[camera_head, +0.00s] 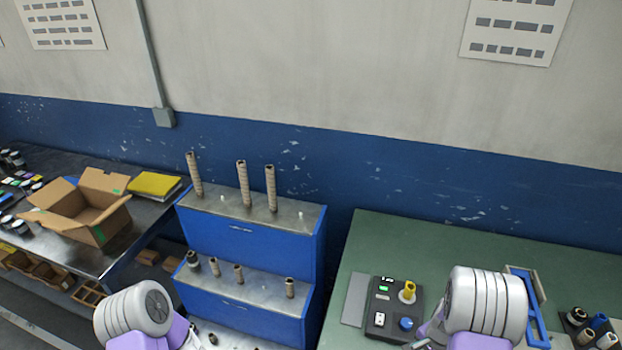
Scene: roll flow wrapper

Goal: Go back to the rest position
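My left arm (135,312) shows at the bottom left as a white ribbed link with purple parts, in front of the blue stepped rack. My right arm (484,304) shows at the bottom right as a similar white link, over the green table. I cannot make out the fingers of either gripper; they are hidden or below the picture edge. Nothing held shows in the view.
The blue stepped rack (240,248) bears several upright cardboard tubes. The green table (400,240) holds a black control box (386,322), a blue frame (533,300) and several small rolls at right. An open carton (82,208) and yellow binder (154,184) lie on the left table.

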